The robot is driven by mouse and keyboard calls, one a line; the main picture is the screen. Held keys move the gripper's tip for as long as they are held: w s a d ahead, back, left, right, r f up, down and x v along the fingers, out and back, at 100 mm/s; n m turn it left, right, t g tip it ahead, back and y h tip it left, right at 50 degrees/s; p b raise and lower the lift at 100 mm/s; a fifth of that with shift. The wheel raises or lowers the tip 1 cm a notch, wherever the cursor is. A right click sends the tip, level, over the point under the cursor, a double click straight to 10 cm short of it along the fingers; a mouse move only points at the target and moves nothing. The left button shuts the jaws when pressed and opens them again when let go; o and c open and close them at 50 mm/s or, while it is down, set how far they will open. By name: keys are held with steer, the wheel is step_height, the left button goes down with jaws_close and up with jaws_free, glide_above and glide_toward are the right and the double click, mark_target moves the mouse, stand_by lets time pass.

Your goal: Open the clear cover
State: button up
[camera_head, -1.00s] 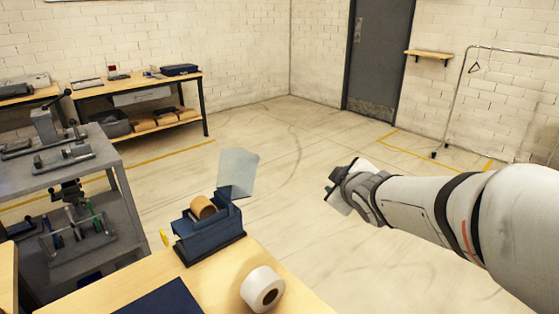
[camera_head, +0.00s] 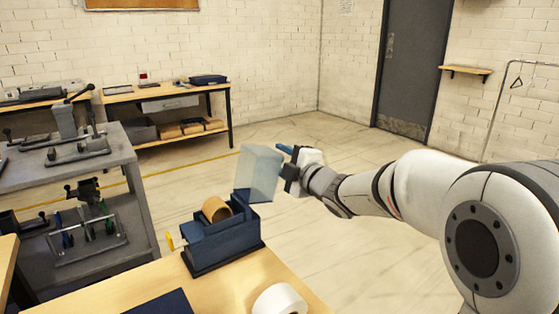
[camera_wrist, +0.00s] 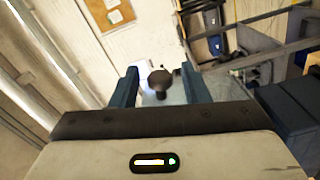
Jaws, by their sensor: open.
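The clear cover (camera_head: 260,172) is a pale see-through panel standing up from the back of a dark blue tape dispenser (camera_head: 220,240). A tan tape roll (camera_head: 216,209) sits in the dispenser. My gripper (camera_head: 286,161) is at the right edge of the cover in the head view. In the wrist view, its two blue fingers (camera_wrist: 160,86) are apart, with a dark round knob (camera_wrist: 160,79) showing between them. A pale panel, seemingly the cover, shows behind the knob. I cannot tell whether the fingers touch the knob.
The dispenser stands at the back of a wooden table (camera_head: 232,277), with a white tape roll (camera_head: 280,300) and a dark blue mat (camera_head: 160,304) nearer. A grey shelf cart (camera_head: 115,165) stands to the left. The floor beyond the table is clear.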

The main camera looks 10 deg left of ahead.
steer(key=shift+w+a, duration=0.3)
steer(key=shift+a, duration=0.1)
steer(key=shift+c, duration=0.3)
jaws_close()
